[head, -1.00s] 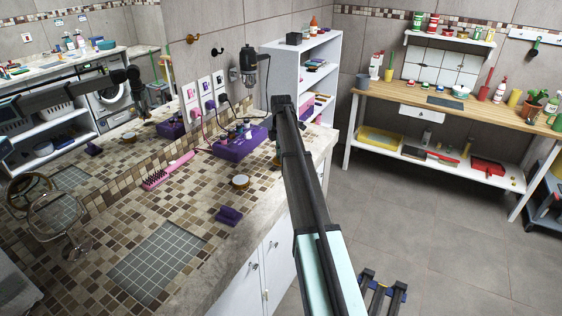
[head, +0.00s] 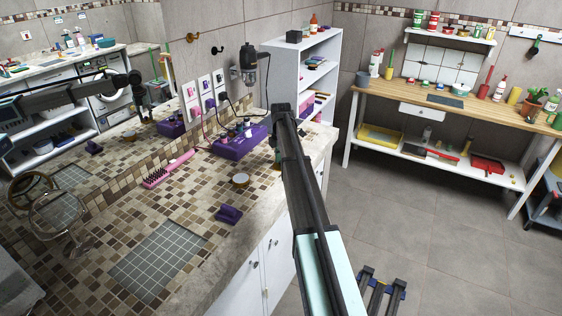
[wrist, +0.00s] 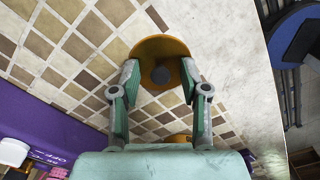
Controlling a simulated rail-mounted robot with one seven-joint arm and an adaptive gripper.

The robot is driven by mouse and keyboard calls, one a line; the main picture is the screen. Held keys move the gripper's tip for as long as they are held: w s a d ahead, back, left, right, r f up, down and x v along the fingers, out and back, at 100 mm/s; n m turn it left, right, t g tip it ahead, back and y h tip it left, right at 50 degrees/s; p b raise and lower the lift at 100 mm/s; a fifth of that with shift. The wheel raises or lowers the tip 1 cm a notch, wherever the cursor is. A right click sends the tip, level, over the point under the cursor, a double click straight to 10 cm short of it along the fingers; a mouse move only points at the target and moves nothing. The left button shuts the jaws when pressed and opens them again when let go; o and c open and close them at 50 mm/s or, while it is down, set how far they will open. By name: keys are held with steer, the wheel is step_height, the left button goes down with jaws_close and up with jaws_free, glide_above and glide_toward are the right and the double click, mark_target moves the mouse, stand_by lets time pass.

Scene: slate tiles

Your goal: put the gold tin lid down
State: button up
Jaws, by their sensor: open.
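The gold tin lid (wrist: 160,45) shows in the wrist view as a gold-brown round piece with a dark grey middle. It is at the fingertips, over the counter tiles; I cannot tell whether it touches the counter. My gripper (wrist: 160,82) is open, with one green finger at each side of the lid. A second gold piece (wrist: 178,138) is partly hidden behind my gripper's body in the wrist view.
A purple box (head: 238,142) with small items stands left of my gripper. A round tin (head: 240,180), a purple holder (head: 229,214) and a pink brush (head: 167,170) lie on the tiled counter (head: 200,270). The counter's edge is close on the right.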

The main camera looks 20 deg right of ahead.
steer(key=shift+r, duration=0.15)
step_height(320, 180, up, 12)
steer(key=b, duration=0.2)
stand_by(0.5)
